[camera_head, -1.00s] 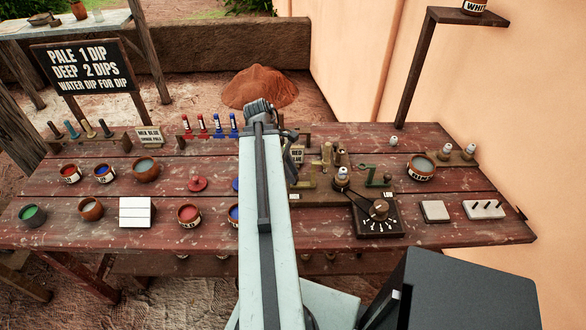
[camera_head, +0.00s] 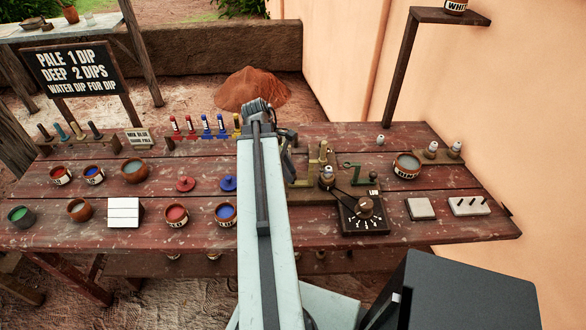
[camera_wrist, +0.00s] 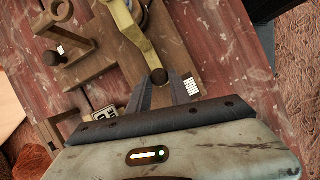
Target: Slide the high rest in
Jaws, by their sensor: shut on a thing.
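In the wrist view an olive-yellow bent metal strip, the high rest (camera_wrist: 140,42), ends in a dark round knob (camera_wrist: 159,76). The HIGH label (camera_wrist: 190,84) lies just right of the knob. My gripper (camera_wrist: 162,84) has its two grey fingers at either side of the knob and is shut on it. In the head view my gripper (camera_head: 288,150) is mostly hidden behind my arm, at the left end of the wooden rest stand (camera_head: 318,193). Olive metal pieces stand on that stand. How far in the rest sits cannot be told.
A dial box (camera_head: 363,215) marked LOW and a green metal piece (camera_head: 358,176) stand to the right. A small pale-topped pot (camera_head: 327,175) is close to the gripper. A bowl (camera_head: 406,166) stands farther right.

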